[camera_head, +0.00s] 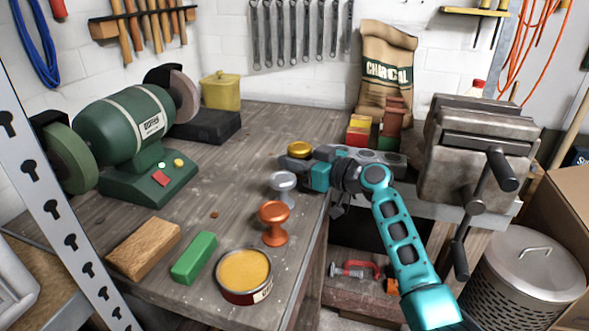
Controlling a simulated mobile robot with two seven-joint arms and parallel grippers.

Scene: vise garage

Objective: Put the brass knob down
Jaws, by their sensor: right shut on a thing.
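The brass knob (299,149) shows its round golden top near the right edge of the workbench (240,140). My right gripper (302,163) reaches in from the right and is shut on the knob below its top. The gripper hides most of the knob's lower part, so I cannot tell whether it touches the bench. A silver knob (282,183) and a copper knob (273,218) stand upright in front of it, apart from each other. My left gripper is not in view.
A grey holder with round recesses (383,157) lies behind my right wrist. A vise (475,150) stands at right. An open yellow tin (243,272), a green block (194,257) and a wooden block (145,247) lie in front. A bench grinder (125,130) is at left. The bench's middle is clear.

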